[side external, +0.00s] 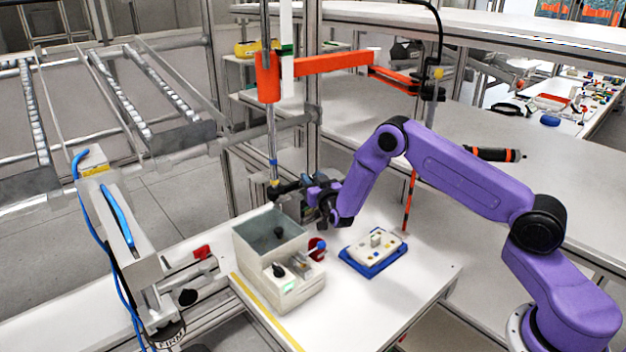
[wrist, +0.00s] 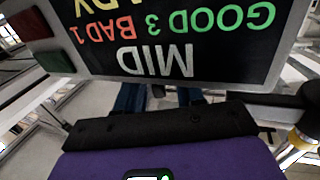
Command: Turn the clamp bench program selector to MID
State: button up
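In the side external view a beige box-shaped unit (side external: 262,262) stands on the white table, with a black knob (side external: 278,270) on its front. I cannot tell where this knob points. A dark round plate lettered FIRM (side external: 172,338) shows at the bottom left; its setting is not readable. My gripper (side external: 308,190) is above and behind the beige unit, apart from its front knob. In the wrist view a dark display (wrist: 165,40) is close, upside down, reading MID, GOOD 3 and BAD 1. Whether my fingers are open is unclear.
A blue tray (side external: 372,262) with a light block on it lies right of the unit. A small red and blue piece (side external: 318,248) stands between them. A white upright device (side external: 120,225) with blue cables is at the left. An orange bracket (side external: 320,65) crosses above. The table's front right is clear.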

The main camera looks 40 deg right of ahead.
jog(key=v, duration=1.7)
jog(key=shift+s, duration=0.2)
jog(key=shift+a, duration=0.1)
jog(key=shift+r, duration=0.1)
